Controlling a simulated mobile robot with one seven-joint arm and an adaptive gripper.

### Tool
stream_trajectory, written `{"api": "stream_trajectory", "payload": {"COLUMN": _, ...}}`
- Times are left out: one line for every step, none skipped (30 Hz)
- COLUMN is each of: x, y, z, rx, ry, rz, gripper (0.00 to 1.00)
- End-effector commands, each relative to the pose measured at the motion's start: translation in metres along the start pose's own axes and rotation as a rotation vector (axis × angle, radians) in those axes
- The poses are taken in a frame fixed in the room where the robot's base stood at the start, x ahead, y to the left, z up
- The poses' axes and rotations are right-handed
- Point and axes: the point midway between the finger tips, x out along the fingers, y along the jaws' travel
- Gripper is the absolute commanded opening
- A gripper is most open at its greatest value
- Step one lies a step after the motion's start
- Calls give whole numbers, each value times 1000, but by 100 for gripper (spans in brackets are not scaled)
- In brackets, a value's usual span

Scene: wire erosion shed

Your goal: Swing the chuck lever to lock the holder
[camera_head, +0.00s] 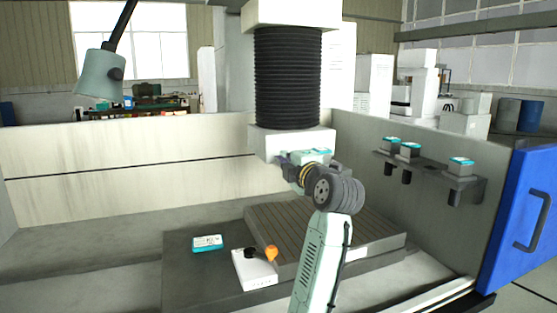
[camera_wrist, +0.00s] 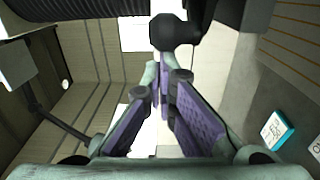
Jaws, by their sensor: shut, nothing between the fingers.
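A black round knob (camera_wrist: 175,32), which looks like the end of the chuck lever, shows just beyond my fingertips at the top of the wrist view. My gripper (camera_wrist: 162,80) has purple finger pads; it is shut and empty. I cannot tell whether the fingertips touch the knob. In the head view my gripper (camera_head: 283,158) is at the lower front of the white machine head (camera_head: 267,145), under the black bellows. A teal-topped piece (camera_head: 317,152) shows there, partly behind my wrist; I cannot tell if it is the holder. The lever is not clear in the head view.
Several teal-topped holders (camera_head: 409,150) sit on a rack at the right wall. Below are a grooved block (camera_head: 325,235), a teal-edged card (camera_head: 207,243) and a white box (camera_head: 254,270) with black and orange knobs. A blue door (camera_head: 518,220) stands at right.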

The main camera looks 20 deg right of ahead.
Motion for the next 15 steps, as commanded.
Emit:
{"api": "stream_trajectory", "payload": {"x": -4, "y": -2, "z": 7, "rx": 1, "ry": 35, "rz": -1, "gripper": 0}}
{"api": "stream_trajectory", "payload": {"x": -5, "y": -2, "z": 8, "rx": 2, "ry": 61, "rz": -2, "gripper": 0}}
{"api": "stream_trajectory", "payload": {"x": -7, "y": -2, "z": 10, "rx": 1, "ry": 94, "rz": -2, "gripper": 0}}
{"api": "stream_trajectory", "payload": {"x": -8, "y": -2, "z": 11, "rx": 2, "ry": 117, "rz": -2, "gripper": 0}}
{"api": "stream_trajectory", "payload": {"x": -9, "y": -2, "z": 13, "rx": 3, "ry": 139, "rz": -2, "gripper": 0}}
{"api": "stream_trajectory", "payload": {"x": -11, "y": -1, "z": 14, "rx": 2, "ry": 167, "rz": -2, "gripper": 0}}
{"api": "stream_trajectory", "payload": {"x": -12, "y": -2, "z": 16, "rx": 3, "ry": 188, "rz": -3, "gripper": 0}}
{"api": "stream_trajectory", "payload": {"x": -13, "y": -1, "z": 16, "rx": 3, "ry": 208, "rz": -3, "gripper": 0}}
{"api": "stream_trajectory", "payload": {"x": -14, "y": -1, "z": 18, "rx": 3, "ry": 231, "rz": -3, "gripper": 0}}
{"api": "stream_trajectory", "payload": {"x": -15, "y": -1, "z": 19, "rx": 3, "ry": 246, "rz": -2, "gripper": 0}}
{"api": "stream_trajectory", "payload": {"x": -15, "y": -1, "z": 19, "rx": 2, "ry": 243, "rz": -2, "gripper": 0}}
{"api": "stream_trajectory", "payload": {"x": -16, "y": -1, "z": 20, "rx": 2, "ry": 242, "rz": -2, "gripper": 0}}
{"api": "stream_trajectory", "payload": {"x": -16, "y": -1, "z": 21, "rx": 2, "ry": 242, "rz": -2, "gripper": 0}}
{"api": "stream_trajectory", "payload": {"x": -17, "y": -1, "z": 22, "rx": 1, "ry": 241, "rz": -3, "gripper": 0}}
{"api": "stream_trajectory", "payload": {"x": -17, "y": -1, "z": 23, "rx": 2, "ry": 241, "rz": -3, "gripper": 0}}
